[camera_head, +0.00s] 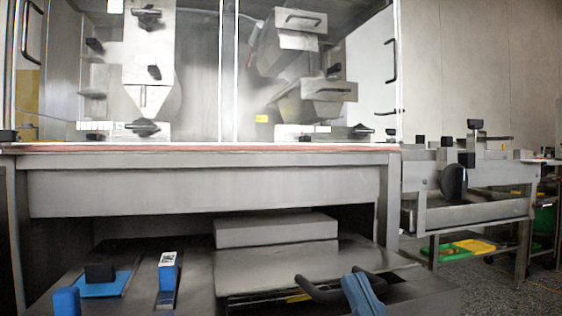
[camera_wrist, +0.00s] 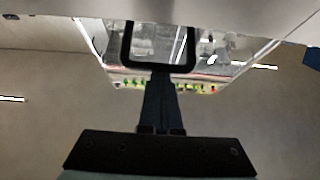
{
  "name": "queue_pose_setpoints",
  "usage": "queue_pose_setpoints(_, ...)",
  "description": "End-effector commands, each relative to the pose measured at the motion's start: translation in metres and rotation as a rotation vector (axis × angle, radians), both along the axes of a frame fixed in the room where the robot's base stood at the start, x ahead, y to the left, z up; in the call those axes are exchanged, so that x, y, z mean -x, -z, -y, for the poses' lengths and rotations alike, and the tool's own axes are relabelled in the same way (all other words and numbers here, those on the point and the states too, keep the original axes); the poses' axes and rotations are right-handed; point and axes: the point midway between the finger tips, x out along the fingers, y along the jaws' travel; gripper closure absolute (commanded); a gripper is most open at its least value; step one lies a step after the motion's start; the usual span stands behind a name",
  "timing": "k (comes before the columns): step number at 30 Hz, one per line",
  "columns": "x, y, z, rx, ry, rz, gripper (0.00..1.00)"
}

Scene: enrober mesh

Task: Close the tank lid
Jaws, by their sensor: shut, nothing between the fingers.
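In the wrist view my gripper (camera_wrist: 161,76) is black and its fingers are together, with nothing between them. A black rectangular loop handle (camera_wrist: 128,45) stands right at the fingertips, below a grey metal surface (camera_wrist: 90,10) that may be the tank lid. I cannot tell whether the fingers touch the handle. In the head view a flat grey metal panel (camera_head: 270,278) lies under the machine at lower middle. A curved black bar (camera_head: 318,294) and a blue part (camera_head: 362,295) cover its front right. Whether this panel is the lid, and how far open it is, is unclear.
The large steel machine (camera_head: 200,190) with glass front overhangs the low area. A grey box (camera_head: 275,230) sits behind the panel. Blue parts (camera_head: 168,270) stand at lower left. A side conveyor (camera_head: 470,185) is at right, with open floor (camera_head: 540,295) beyond.

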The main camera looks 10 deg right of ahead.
Motion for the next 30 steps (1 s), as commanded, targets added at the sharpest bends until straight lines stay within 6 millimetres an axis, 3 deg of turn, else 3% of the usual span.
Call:
queue_pose_setpoints(1,0.0,0.013,0.0,0.002,0.002,0.0,1.0)
queue_pose_setpoints(9,0.001,0.032,0.0,0.0,0.0,0.0,1.0)
queue_pose_setpoints(30,-0.003,0.048,0.001,-0.002,0.0,-0.017,1.0)
